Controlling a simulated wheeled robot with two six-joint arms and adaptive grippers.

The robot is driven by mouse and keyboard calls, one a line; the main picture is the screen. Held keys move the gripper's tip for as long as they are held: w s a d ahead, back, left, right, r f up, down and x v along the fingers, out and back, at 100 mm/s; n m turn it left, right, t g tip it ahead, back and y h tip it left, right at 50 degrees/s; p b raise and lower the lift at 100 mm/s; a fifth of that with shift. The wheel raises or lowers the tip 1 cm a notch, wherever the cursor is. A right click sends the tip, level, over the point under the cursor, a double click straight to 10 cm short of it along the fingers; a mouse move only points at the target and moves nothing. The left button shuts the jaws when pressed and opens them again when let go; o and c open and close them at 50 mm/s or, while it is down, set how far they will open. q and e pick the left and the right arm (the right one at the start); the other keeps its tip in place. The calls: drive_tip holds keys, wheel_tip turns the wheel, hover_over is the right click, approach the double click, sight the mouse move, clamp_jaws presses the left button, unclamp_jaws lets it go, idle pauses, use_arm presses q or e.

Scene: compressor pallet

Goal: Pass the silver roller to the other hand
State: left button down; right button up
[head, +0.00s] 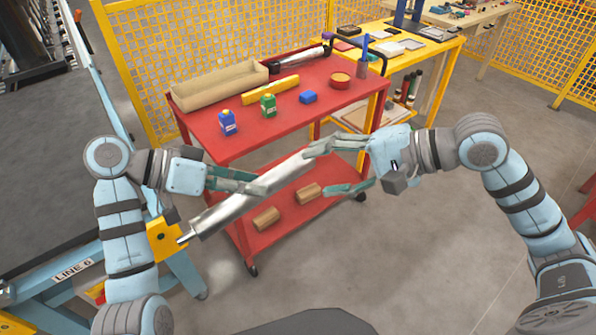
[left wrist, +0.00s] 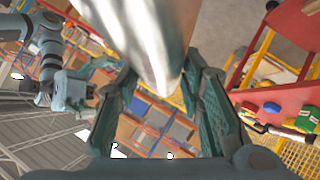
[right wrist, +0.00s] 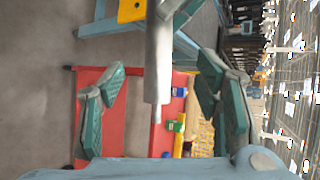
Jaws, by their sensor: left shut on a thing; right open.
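The silver roller (head: 238,203) is a long metal cylinder with thin end shafts. It is tilted in the air in front of the red cart, its near end low at the left and its far end up at the right. My left gripper (head: 262,186) is shut on it around the middle; the roller also fills the top of the left wrist view (left wrist: 150,40). My right gripper (head: 340,168) is open, near the roller's upper right end. In the right wrist view the roller (right wrist: 158,70) reaches between the open fingers (right wrist: 160,105), with no visible contact.
The red cart (head: 190,125) behind holds a beige tray (head: 205,88), blue and green bottles (head: 268,105), a yellow bar (head: 270,90) and a blue block (head: 308,97). Wooden pieces (head: 266,219) lie on its lower shelf. A conveyor frame (head: 70,265) stands left.

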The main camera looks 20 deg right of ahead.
sight(282, 177)
use_arm(q)
drive_tip(key=shift+a, duration=0.1)
use_arm(e)
drive_tip(key=x, duration=1)
drive_tip(key=shift+w+a, duration=0.1)
drive_tip(key=shift+a, duration=0.05)
drive_tip(key=shift+c, duration=0.6)
clamp_jaws()
use_arm(q)
drive_tip(key=c, duration=1)
unclamp_jaws()
